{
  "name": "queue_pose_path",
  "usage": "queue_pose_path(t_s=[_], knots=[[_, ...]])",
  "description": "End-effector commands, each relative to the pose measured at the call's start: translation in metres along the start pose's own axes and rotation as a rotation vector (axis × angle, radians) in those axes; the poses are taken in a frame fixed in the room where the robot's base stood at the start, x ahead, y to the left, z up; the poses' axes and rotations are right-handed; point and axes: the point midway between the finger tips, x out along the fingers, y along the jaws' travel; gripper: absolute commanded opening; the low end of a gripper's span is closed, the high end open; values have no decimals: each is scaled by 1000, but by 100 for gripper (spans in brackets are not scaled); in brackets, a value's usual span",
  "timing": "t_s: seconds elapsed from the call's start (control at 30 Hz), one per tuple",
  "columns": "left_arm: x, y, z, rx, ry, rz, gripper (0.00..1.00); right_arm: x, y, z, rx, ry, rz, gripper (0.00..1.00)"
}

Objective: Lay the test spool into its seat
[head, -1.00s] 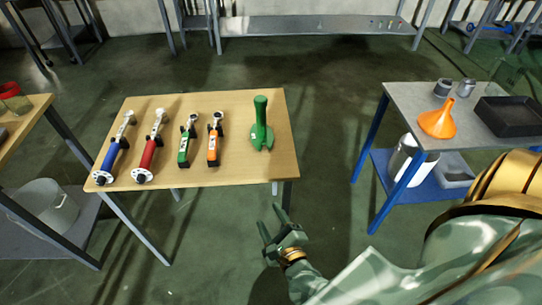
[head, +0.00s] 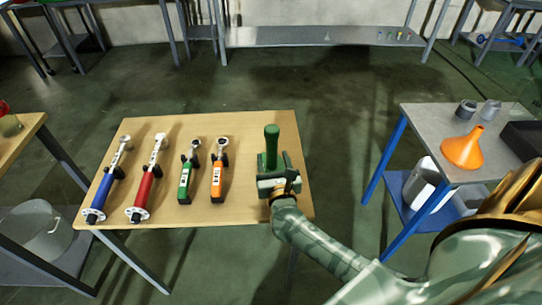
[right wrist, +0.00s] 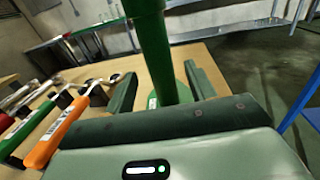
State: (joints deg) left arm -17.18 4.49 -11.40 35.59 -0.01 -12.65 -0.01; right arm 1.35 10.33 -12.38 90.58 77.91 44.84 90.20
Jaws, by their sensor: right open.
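I cannot pick out a test spool or its seat for certain in these views. A green tool with an upright round handle (head: 271,145) stands near the right end of the wooden table. My right gripper (head: 276,174) is at this tool, at the table's right edge. In the right wrist view the green post (right wrist: 153,50) rises between my open fingers (right wrist: 160,80), with a gap visible on the right side. The post's foot is partly hidden by my gripper. My left gripper is not in view.
On the wooden table (head: 240,128) lie a blue-handled tool (head: 101,192), a red-handled one (head: 144,190), a green one (head: 186,178) and an orange one (head: 217,180). At right, a grey-topped table (head: 426,120) carries an orange funnel (head: 462,150), grey cups and a black tray (head: 525,138).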

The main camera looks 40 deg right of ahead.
Motion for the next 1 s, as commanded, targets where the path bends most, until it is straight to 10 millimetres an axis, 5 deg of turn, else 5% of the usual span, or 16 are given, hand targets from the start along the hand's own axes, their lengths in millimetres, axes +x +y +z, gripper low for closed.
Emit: queue_pose_path(t_s=[0.2, 0.43, 0.47, 0.67, 1.0], knots=[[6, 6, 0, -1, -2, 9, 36, 31, 0, -3, -1, 0, 0, 55], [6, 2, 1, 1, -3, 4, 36, 33, 0, -2, -1, 1, 0, 55], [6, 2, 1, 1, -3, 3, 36, 33, 0, -2, -1, 1, 0, 52], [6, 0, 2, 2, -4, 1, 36, 33, 0, -2, -1, 1, 0, 0], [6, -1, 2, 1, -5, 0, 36, 34, 0, 1, 0, -4, 0, 0]])
